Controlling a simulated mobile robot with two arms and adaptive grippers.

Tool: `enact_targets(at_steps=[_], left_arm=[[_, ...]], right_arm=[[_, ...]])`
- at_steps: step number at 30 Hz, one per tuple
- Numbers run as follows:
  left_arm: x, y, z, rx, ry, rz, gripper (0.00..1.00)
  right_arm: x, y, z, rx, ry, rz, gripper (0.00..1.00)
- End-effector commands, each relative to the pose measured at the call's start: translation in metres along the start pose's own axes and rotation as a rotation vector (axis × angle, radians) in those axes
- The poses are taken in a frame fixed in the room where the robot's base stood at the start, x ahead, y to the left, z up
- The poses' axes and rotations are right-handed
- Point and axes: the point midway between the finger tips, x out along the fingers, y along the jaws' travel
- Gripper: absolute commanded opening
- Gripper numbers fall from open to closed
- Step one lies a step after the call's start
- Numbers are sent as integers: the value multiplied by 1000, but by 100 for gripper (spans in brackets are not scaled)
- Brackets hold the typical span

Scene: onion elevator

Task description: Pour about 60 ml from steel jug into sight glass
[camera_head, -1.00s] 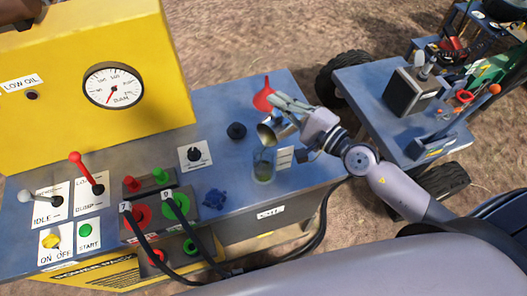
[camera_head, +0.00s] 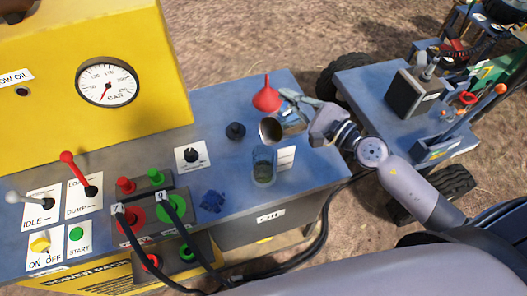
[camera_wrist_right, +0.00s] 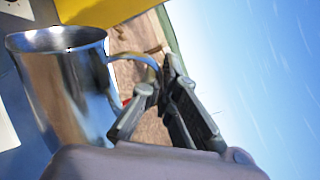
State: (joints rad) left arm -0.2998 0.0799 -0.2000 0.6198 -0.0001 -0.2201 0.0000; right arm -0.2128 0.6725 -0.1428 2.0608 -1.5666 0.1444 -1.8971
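The steel jug (camera_head: 272,131) is held over the blue bench, just above and behind the sight glass (camera_head: 264,166). It is tilted, with its mouth toward the left and the camera. The sight glass is a clear upright cylinder beside a white scale label (camera_head: 286,157); its lower part looks darker, but I cannot read a level. No stream shows. My right gripper (camera_head: 300,108) is shut on the jug's handle. In the right wrist view the jug (camera_wrist_right: 75,90) fills the left side, with the handle between the fingers (camera_wrist_right: 158,98). My left gripper is not in view.
A blue cart (camera_head: 369,86) stands to the right.

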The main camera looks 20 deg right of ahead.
Motion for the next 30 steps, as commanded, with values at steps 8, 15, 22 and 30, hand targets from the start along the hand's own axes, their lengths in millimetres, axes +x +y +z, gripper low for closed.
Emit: enact_targets(at_steps=[8,15,22,30], left_arm=[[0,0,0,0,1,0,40],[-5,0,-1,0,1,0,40],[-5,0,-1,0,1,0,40],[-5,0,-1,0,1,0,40]], right_arm=[[0,-2,-1,19,0,-3,0],[0,-16,-8,203,4,-3,0],[0,-16,-9,232,4,-4,0],[0,-16,-9,230,4,-4,0]])
